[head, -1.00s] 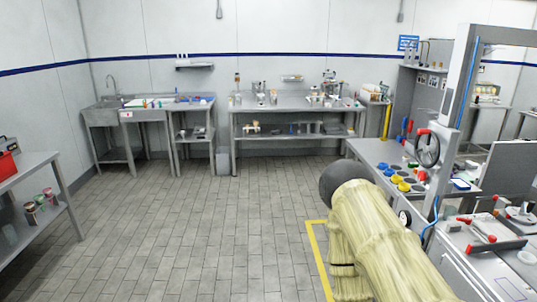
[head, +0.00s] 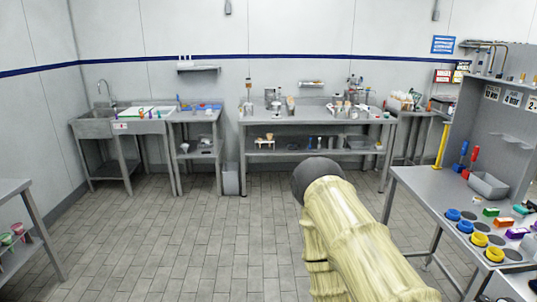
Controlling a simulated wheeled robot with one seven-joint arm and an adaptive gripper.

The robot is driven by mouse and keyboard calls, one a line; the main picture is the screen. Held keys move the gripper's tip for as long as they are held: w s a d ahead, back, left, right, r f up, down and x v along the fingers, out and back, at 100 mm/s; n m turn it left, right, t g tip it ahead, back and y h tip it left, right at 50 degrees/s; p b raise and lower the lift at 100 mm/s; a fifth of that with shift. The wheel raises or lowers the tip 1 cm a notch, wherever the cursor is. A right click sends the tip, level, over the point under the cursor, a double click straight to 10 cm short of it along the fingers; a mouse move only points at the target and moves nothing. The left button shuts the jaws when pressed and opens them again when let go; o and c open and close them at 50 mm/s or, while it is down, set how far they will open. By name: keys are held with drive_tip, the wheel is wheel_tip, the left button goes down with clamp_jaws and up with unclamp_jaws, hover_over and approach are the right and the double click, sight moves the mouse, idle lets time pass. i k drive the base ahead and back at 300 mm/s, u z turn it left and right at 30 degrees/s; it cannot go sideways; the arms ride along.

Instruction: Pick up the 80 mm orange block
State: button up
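An orange block (head: 498,222) lies on the grey workbench (head: 420,190) at the right of the head view, among other small coloured blocks. I cannot tell from this distance which one measures 80 mm. My arm, in a pale yellow sleeve with a dark rounded end, reaches up from the bottom right, over the floor left of the bench and apart from the blocks. No gripper fingers show.
Blue and yellow ring-shaped pieces (head: 480,239) line the bench front. A grey bin (head: 487,185) and red- and blue-handled tools stand behind. A back table (head: 310,118), a sink (head: 97,121) and a left shelf (head: 15,195) border the room. The central tiled floor is clear.

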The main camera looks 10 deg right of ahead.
sight(502, 222)
drive_tip(key=z, duration=0.05)
drive_tip(key=i, duration=1.6)
drive_tip(key=z, duration=0.65)
drive_tip(key=i, duration=1.2)
drive_tip(key=z, duration=2)
drive_tip(key=i, duration=0.95)
drive_tip(key=z, duration=0.7)
